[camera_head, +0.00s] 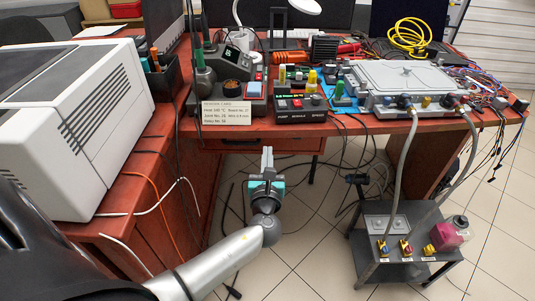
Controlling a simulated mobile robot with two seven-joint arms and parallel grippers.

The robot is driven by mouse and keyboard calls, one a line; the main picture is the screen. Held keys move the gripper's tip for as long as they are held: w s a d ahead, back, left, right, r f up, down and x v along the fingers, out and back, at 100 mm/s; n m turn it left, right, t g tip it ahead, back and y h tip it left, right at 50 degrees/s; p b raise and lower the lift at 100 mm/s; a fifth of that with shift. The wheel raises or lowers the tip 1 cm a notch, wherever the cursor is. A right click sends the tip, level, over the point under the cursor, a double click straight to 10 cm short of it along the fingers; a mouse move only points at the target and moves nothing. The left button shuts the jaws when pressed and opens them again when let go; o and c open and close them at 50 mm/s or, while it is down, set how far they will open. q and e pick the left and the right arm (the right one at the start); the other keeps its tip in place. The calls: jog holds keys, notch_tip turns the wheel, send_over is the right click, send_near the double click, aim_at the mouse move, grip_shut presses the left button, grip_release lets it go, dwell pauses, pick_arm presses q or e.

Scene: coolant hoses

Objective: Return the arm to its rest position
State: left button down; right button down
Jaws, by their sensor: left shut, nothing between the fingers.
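My left arm comes in from the lower left. Its gripper (267,158) is shut and empty, held over the floor in front of the desk and pointing toward the drawer. My right gripper is not in view. Two grey coolant hoses run from the front of a grey cold-plate unit (405,77) on the desk. One hose (404,165) drops to the small grey cart (368,245). The other hose (470,150) curves down toward the cart's right side, near a bottle of pink liquid (450,234).
The red-brown desk (262,131) wraps around the left and back. A white boxy machine (75,120) stands on its left wing. A label card (227,112) and small instruments line the desk's front. Loose cables hang below the desk edge.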

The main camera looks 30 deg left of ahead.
pick_arm(q)
jog(key=shift+s+d, duration=0.25)
jog(key=shift+s, duration=0.2)
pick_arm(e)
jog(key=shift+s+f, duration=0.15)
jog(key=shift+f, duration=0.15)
